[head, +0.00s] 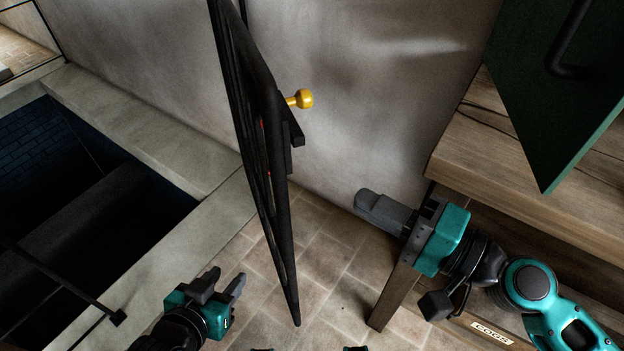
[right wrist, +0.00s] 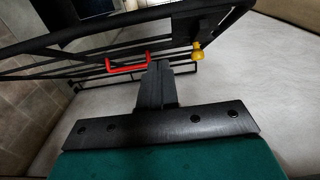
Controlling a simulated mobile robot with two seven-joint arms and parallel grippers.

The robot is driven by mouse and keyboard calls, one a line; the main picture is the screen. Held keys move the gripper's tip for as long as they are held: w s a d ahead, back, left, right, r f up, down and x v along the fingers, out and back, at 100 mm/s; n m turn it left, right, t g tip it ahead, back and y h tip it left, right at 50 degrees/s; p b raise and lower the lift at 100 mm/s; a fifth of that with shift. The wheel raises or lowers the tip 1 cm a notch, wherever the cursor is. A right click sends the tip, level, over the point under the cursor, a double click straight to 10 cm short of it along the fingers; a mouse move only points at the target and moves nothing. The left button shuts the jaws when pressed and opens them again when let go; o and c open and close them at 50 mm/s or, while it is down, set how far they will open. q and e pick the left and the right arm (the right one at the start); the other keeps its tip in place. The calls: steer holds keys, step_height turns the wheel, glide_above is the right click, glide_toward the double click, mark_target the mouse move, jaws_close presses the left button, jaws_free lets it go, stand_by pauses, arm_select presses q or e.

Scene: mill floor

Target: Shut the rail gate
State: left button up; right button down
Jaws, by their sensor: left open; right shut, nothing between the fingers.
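The black rail gate (head: 277,190) stands in the middle of the head view, seen nearly edge-on, swung out over the tiled floor beside the pit. A yellow knob (head: 302,99) sticks out on its right side. In the right wrist view the gate's bars (right wrist: 60,45) cross the top, with a red handle (right wrist: 127,66) and the yellow knob (right wrist: 197,52). My right gripper (head: 372,207) is shut and empty, to the right of the gate and apart from it. My left gripper (head: 222,283) is open and empty, low and to the left of the gate.
A dark open pit (head: 90,190) with a pale stone edge (head: 150,145) lies at the left; a thin black rail (head: 60,275) crosses it. A wooden bench (head: 500,190) and a dark green panel (head: 550,100) stand at the right. Tiled floor (head: 325,255) is clear around the gate's foot.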

steer(key=w+a+p, duration=0.2)
steer(key=a+p, duration=0.1)
steer(key=a, duration=0.5)
steer(key=shift+w+a, duration=0.2)
steer(key=shift+w, duration=0.2)
